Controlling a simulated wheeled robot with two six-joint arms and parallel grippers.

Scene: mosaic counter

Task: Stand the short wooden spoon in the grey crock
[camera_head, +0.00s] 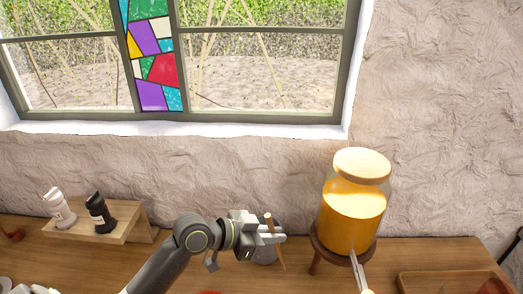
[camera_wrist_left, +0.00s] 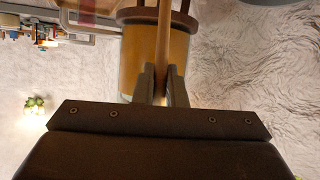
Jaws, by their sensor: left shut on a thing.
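My left gripper (camera_head: 272,236) is shut on a thin wooden spoon (camera_head: 269,220), held nearly upright with a slight tilt. The left wrist view shows the spoon's shaft (camera_wrist_left: 164,40) between the two fingertips (camera_wrist_left: 161,88). The grey crock (camera_head: 264,254) stands on the counter behind and below the gripper, which hides much of it. The spoon's lower part shows at the crock's right side in the head view. I cannot tell whether it is inside the crock or in front of it. My right gripper is not clearly in view.
A large amber jar (camera_head: 352,215) with a wooden lid stands on a small stool (camera_head: 316,250), close right of the gripper. A wooden tray (camera_head: 408,285) is at right. A wooden riser (camera_head: 125,223) holds two shakers at left.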

